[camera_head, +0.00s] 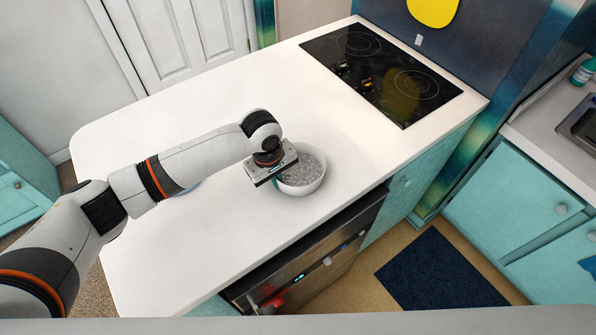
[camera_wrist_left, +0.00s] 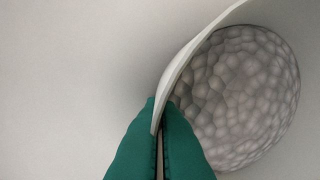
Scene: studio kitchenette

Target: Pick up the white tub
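The white tub (camera_head: 308,188) is a round, bowl-like container standing upright on the white counter. Its inside has a grey pebbled look, and it also shows in the left wrist view (camera_wrist_left: 182,62). My left gripper (camera_head: 277,181) is at the tub's left rim, pointing down, and its wrist covers part of that rim. In the left wrist view its teal fingers (camera_wrist_left: 161,110) sit one on each side of the wall, closed on the rim with only a thin dark slit between them. My right gripper is not in view.
The white counter (camera_head: 150,250) is broadly clear around the tub. A black cooktop (camera_head: 380,70) lies at the far right. A pale blue-edged item (camera_head: 188,189) is mostly hidden behind my left arm. An oven front (camera_head: 310,265) is below the counter's near edge.

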